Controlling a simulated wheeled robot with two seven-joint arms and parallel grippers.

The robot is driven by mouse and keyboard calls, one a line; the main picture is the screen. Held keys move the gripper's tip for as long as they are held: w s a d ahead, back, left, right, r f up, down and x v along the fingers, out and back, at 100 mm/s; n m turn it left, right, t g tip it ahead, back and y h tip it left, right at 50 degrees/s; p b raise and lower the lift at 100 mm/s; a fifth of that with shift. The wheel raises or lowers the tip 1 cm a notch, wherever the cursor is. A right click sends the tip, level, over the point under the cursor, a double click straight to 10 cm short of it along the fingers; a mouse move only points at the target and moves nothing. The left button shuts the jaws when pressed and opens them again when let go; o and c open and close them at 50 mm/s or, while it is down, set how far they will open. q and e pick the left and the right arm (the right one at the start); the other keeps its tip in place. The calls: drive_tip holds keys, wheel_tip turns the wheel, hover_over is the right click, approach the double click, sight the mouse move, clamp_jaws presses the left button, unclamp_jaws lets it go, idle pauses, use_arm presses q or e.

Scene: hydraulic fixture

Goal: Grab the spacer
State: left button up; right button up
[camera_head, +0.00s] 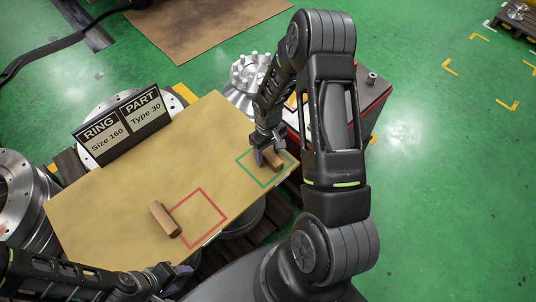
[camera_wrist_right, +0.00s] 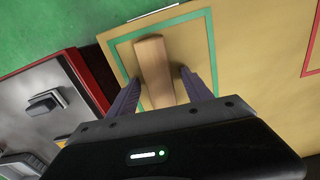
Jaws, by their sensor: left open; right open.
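Two brown wooden blocks, the likely spacers, lie on the tan board (camera_head: 110,215). One block (camera_head: 273,160) lies in the green square; it also shows in the right wrist view (camera_wrist_right: 154,65). The other block (camera_head: 164,219) lies at the left edge of the red square. My right gripper (camera_head: 262,156) is open over the block in the green square. In the right wrist view its two fingers (camera_wrist_right: 160,80) stand on either side of that block, with gaps visible. My left gripper (camera_head: 176,278) is open and empty below the board's front edge, apart from both blocks.
A black sign (camera_head: 122,123) reading "RING Size 160, PART Type 30" stands at the board's back left edge. A red and grey box (camera_head: 372,95) stands beyond the board's right end, partly behind my right arm. Metal flanged parts (camera_head: 248,75) surround the board.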

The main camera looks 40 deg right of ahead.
drive_tip(key=shift+c, duration=0.4)
clamp_jaws()
idle(0.6)
